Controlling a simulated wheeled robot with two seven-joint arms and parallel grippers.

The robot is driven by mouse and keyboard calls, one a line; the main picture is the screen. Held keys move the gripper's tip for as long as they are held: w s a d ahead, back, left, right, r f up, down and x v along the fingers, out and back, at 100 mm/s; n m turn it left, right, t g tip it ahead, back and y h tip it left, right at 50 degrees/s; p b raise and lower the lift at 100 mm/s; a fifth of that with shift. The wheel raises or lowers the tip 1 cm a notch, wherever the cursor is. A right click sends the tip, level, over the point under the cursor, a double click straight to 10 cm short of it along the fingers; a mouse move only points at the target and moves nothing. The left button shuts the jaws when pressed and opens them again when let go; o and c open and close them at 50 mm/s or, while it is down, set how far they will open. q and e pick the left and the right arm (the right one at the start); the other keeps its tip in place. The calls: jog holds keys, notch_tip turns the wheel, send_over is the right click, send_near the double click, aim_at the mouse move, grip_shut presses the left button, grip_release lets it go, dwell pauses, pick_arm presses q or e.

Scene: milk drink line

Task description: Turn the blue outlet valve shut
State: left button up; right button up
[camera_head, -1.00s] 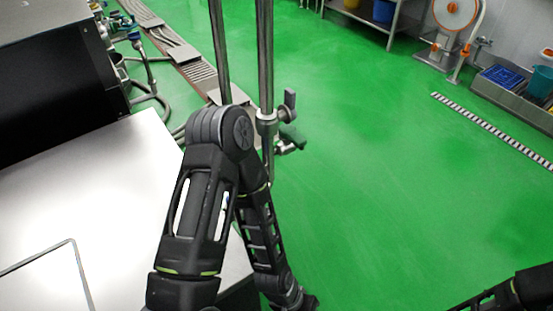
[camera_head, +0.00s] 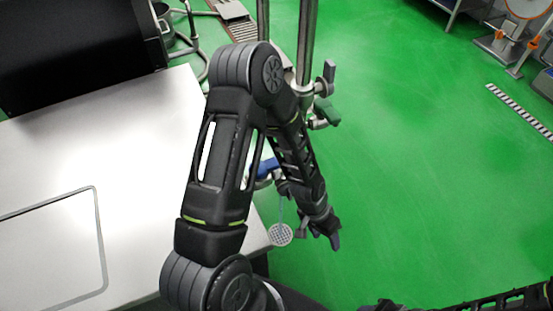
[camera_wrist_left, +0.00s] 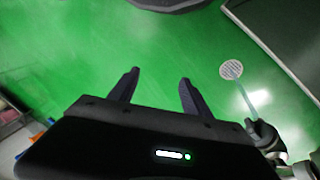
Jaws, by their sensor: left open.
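The blue valve handle (camera_head: 266,168) shows in the head view, partly hidden behind my left arm, on fittings beside the steel pipes. Whether it is turned open or shut cannot be told. My left gripper (camera_head: 334,240) hangs below and to the right of it, over the green floor, apart from it. In the left wrist view its two fingers (camera_wrist_left: 158,84) are spread with only floor between them. My right arm is at the lower right edge of the head view; its fingers cannot be made out.
A perforated disc on a thin rod (camera_head: 280,235) hangs just left of my left gripper; it also shows in the left wrist view (camera_wrist_left: 231,70). Two steel pipes (camera_head: 307,45) with a green-handled valve (camera_head: 327,110) stand beyond. A white tabletop (camera_head: 120,140) fills the left.

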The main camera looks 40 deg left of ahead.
pick_arm(q)
jog(key=w+a+r+m+y+b, duration=0.1)
jog(key=w+a+r, duration=0.25)
jog(key=a, duration=0.25)
jog(key=w+a+r+m, duration=0.1)
jog(key=w+a+r, duration=0.1)
jog(key=w+a, duration=0.35)
notch_tip(320, 180, up, 11)
jog(key=m+y+b, duration=0.1)
jog(key=m+y, duration=0.1)
send_over(276, 161)
jog(key=shift+a+f+g, duration=0.1)
jog(key=shift+f+g, duration=0.1)
jog(key=shift+g, duration=0.2)
jog(key=shift+w, duration=0.1)
jog(key=shift+f, duration=0.1)
jog(key=shift+f, duration=3.9)
jog(key=shift+c, duration=0.3)
grip_shut()
